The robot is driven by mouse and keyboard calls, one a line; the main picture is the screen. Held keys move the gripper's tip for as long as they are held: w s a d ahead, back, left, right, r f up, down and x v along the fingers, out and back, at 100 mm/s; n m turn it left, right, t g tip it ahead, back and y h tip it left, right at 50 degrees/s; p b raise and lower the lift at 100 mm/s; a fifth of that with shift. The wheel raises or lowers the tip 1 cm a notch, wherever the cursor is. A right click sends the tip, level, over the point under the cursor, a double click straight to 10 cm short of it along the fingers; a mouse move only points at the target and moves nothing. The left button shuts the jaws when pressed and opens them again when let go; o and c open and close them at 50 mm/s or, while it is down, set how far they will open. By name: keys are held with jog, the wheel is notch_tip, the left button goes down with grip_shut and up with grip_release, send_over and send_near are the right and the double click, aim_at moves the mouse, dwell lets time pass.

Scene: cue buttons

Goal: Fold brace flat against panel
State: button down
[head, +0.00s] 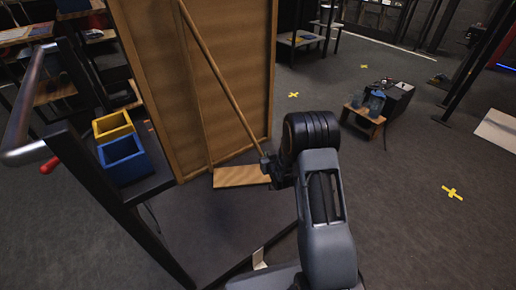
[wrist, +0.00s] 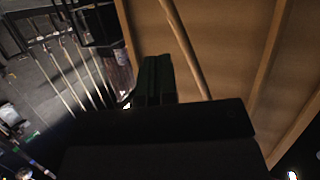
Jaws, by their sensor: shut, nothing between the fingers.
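The tall wooden panel (head: 155,90) stands upright left of centre in the head view, and its framed face fills the right of the wrist view (wrist: 235,60). The brace (head: 222,77), a thin wooden rod, slants from high on the panel down to the right, its lower end out from the face. It also crosses the wrist view (wrist: 186,45). My gripper (head: 267,163) is shut and empty by the brace's lower end. In the wrist view its dark fingers (wrist: 153,80) appear left of the rod; I cannot tell whether they touch it.
A flat wooden board (head: 241,176) lies at the panel's foot. Yellow (head: 112,126) and blue (head: 124,160) bins sit on a dark shelf to the left. Open carpet lies right of my arm.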

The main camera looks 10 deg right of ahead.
notch_tip(320, 180, down, 6)
jog(key=r+t, duration=0.1)
jog(key=t, duration=0.2)
jog(key=b, duration=0.6)
send_near(257, 145)
jog(key=shift+y, duration=0.4)
jog(key=w, duration=0.7)
jog(key=shift+w+a+f, duration=0.1)
jog(key=shift+a+f, duration=0.05)
jog(key=shift+f, duration=0.1)
jog(key=shift+w, duration=0.15)
